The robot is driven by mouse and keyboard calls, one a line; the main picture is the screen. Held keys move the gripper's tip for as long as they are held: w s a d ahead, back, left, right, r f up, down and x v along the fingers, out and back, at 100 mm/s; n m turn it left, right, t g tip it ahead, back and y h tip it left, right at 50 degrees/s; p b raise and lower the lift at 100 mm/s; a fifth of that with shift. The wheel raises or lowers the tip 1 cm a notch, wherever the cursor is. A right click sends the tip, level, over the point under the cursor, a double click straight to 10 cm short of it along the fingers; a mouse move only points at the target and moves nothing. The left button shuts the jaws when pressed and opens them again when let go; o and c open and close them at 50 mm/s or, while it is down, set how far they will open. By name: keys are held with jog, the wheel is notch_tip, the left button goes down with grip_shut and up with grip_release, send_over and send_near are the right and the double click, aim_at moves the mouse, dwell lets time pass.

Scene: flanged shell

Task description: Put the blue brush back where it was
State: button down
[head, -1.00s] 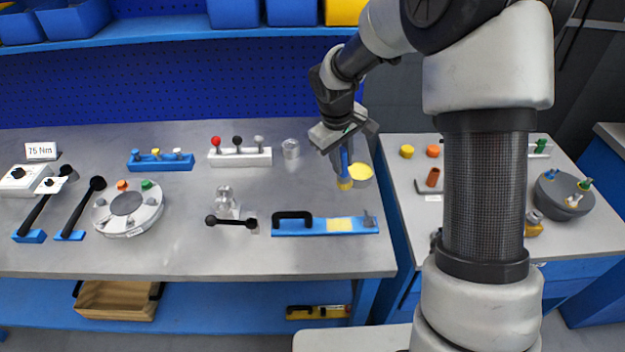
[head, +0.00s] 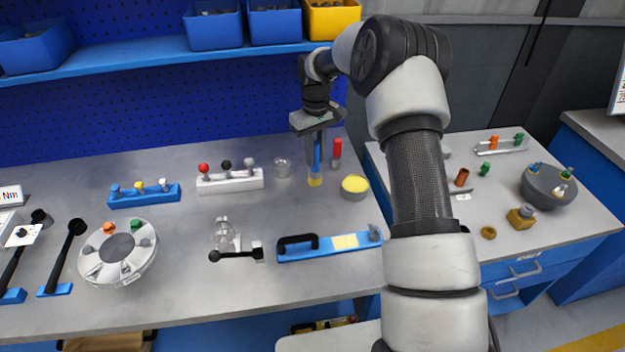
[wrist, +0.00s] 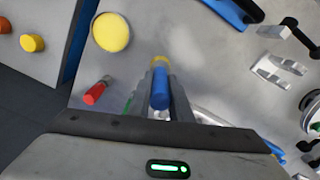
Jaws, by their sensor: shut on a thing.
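The blue brush (head: 316,160) has a blue handle and a yellow lower end. My gripper (head: 315,150) is shut on its handle and holds it upright, lower end down, over the back right of the grey bench. In the wrist view the blue handle (wrist: 160,90) stands between the fingers, its yellow end pointing away from the gripper. I cannot tell whether the lower end touches the bench. A grey pot with a yellow top (head: 355,187) stands to the right of the brush and apart from it. It also shows in the wrist view (wrist: 111,32).
A red-topped bottle (head: 337,150) stands close behind and right of the brush. A clear jar (head: 282,168) is to its left. A white rack with knobs (head: 230,181) is further left. A blue tray with a black handle (head: 330,245) lies in front, with bare bench between.

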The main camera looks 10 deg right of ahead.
aim_at(315, 171)
jog(key=shift+f, duration=3.35)
jog(key=c, duration=1.6)
grip_release()
